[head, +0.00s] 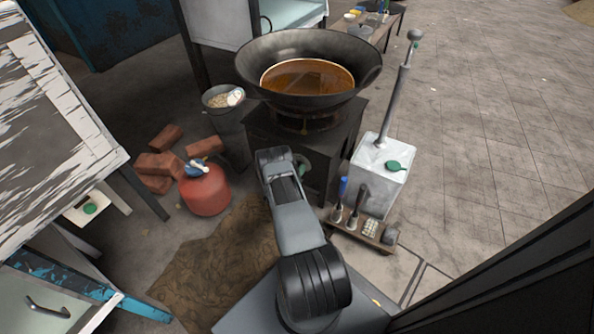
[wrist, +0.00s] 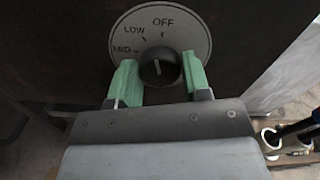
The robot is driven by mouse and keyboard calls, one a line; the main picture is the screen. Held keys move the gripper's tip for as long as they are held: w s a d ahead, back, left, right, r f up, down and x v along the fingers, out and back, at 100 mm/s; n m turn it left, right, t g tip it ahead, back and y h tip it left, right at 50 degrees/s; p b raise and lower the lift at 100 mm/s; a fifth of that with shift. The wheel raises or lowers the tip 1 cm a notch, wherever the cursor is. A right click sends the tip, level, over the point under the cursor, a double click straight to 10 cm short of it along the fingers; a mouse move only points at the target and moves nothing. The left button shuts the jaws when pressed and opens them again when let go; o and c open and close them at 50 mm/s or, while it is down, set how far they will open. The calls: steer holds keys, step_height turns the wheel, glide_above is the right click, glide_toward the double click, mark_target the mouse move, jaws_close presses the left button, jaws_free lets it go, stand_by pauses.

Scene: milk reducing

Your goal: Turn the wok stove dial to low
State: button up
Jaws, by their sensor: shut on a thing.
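The wok stove (head: 335,150) is a dark box with a large wok (head: 300,95) of brown liquid on top. In the wrist view its round dial plate (wrist: 198,30) reads OFF at the top, then LOW and MID to the left. The black dial knob (wrist: 160,69) sits at its centre. A short white mark on the knob points roughly up, tilted slightly left; its exact setting is hard to read. My gripper (wrist: 159,80) has its green fingers on both sides of the knob, shut on it. In the head view my arm hides much of the dial.
A red gas bottle (head: 206,190) and bricks (head: 155,165) lie left of the stove. A metal canister with a pump (head: 380,170) and a low rack of tools (head: 365,228) stand close on the right. Open paving (head: 490,130) lies further right.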

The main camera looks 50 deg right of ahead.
steer(key=shift+s+f+n+b, duration=0.1)
steer(key=shift+n+b, duration=0.85)
steer(key=shift+n, duration=1.35)
steer(key=shift+d, duration=0.1)
steer(key=o, duration=0.7)
steer(key=shift+o, duration=1.2)
steer(key=shift+a, duration=0.55)
steer(key=p+v, duration=0.4)
steer(key=v, duration=0.9)
steer(key=shift+r, duration=0.2)
